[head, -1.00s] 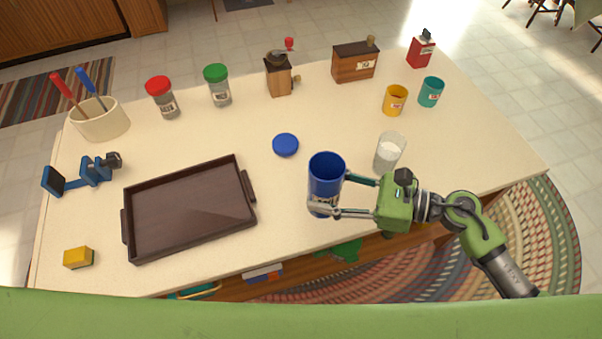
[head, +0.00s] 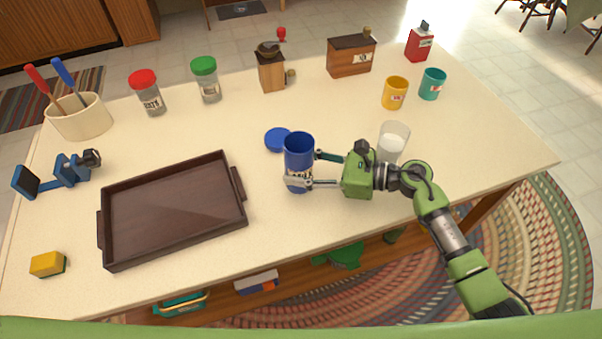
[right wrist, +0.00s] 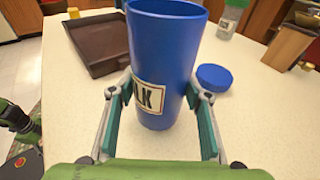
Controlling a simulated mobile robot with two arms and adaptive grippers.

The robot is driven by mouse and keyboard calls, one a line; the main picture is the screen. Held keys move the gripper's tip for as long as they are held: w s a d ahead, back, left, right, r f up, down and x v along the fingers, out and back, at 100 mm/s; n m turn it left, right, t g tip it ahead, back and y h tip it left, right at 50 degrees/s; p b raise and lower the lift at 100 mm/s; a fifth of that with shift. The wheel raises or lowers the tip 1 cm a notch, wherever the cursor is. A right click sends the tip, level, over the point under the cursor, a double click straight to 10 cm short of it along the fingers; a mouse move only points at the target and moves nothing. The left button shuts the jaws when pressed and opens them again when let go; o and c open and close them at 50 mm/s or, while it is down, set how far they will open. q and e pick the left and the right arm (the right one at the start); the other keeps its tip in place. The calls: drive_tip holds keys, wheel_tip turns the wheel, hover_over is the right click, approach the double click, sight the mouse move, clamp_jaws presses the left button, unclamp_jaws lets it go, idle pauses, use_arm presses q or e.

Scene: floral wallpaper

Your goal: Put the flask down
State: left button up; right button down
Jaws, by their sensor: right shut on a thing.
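The flask (head: 298,156) is a blue open-topped cylinder with a white label. It stands upright at the middle of the table, right of the tray. My right gripper (head: 304,170) is shut on it, with one finger on each side. In the right wrist view the flask (right wrist: 165,60) sits between the teal finger pads of my right gripper (right wrist: 160,115). Its base is close to the tabletop; I cannot tell for sure whether it touches. The blue lid (head: 277,139) lies on the table just behind the flask.
A dark tray (head: 172,212) lies to the left. A glass of white contents (head: 393,143) stands behind my right gripper. Yellow (head: 395,92) and teal (head: 432,84) cups are at the back right. The tabletop (head: 330,230) in front of the flask is clear.

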drive_tip(key=shift+f, duration=0.45)
drive_tip(key=shift+f, duration=0.1)
drive_tip(key=c, duration=1.1)
unclamp_jaws()
